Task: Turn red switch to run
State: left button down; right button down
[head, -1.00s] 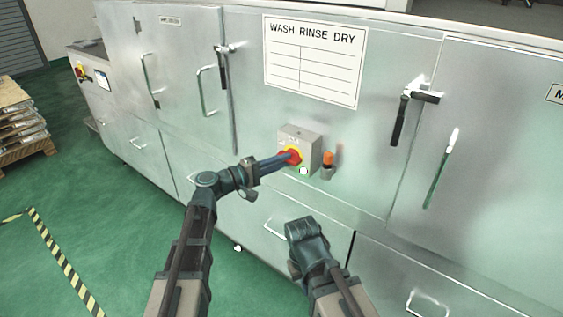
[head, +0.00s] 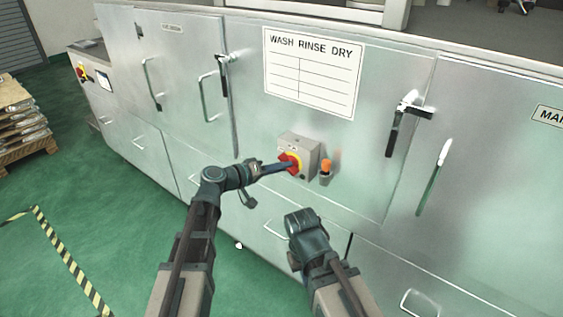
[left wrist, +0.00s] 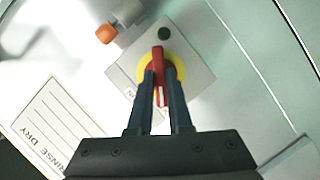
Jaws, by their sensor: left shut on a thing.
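The red switch (head: 289,161) is a red handle on a yellow disc, on the front of a grey box (head: 312,158) fixed to the machine's steel front. My left gripper (head: 279,166) reaches it from the left. In the left wrist view the two dark fingers (left wrist: 161,88) stand on either side of the red handle (left wrist: 158,62), shut on it. The handle lies nearly along the fingers in that view. The box's lettering is too small to read. My right gripper (head: 304,222) is below and to the right, apart from the machine; its fingers are not clear.
An orange-topped fitting (head: 326,168) sits just right of the switch box and shows in the left wrist view (left wrist: 106,34). A WASH RINSE DRY sign (head: 312,72) is above. Door handles (head: 404,122) stick out at the right. A pallet stack (head: 22,120) stands far left on the green floor.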

pick_arm(q)
jog(key=shift+s+d+r+m+t+y+p, duration=0.15)
jog(key=shift+m+t+y+p, duration=0.35)
jog(key=shift+m+y+p, duration=0.95)
jog(key=shift+s+d+m+t+y+p, duration=0.2)
jog(key=shift+m+t+y, duration=0.5)
jog(key=shift+m, duration=1.55)
jog(key=shift+y, duration=0.25)
jog(key=c, duration=0.8)
grip_release()
jog(key=shift+w, duration=0.1)
jog(key=shift+c, duration=0.2)
jog(key=shift+r, duration=0.1)
